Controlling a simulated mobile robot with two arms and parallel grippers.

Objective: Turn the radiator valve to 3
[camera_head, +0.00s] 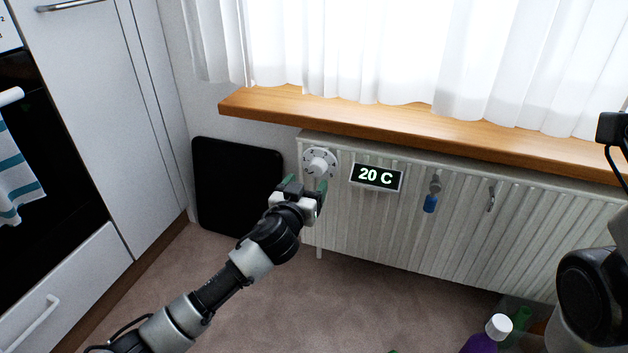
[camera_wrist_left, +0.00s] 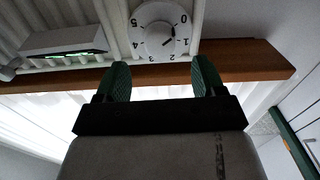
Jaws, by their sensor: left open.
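The radiator valve is a round white dial (camera_head: 320,163) with a knob at its centre, at the upper left end of the radiator. In the left wrist view the dial (camera_wrist_left: 152,28) appears upside down, with numbers 0 to 5 around it; a dark mark on the knob seems to point to the low numbers, near 1 or 2. My left gripper (camera_head: 306,186) is open, its green fingertips apart, just below and in front of the dial. In the wrist view nothing is between the fingers (camera_wrist_left: 161,75). My right gripper's fingers do not show.
A display reading "20 C" (camera_head: 376,177) is on the radiator (camera_head: 400,230), right of the dial. A wooden sill (camera_head: 400,122) overhangs above. A black panel (camera_head: 237,187) leans at left. A purple bottle (camera_head: 484,341) stands at lower right. Bare floor (camera_head: 330,300) lies in front.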

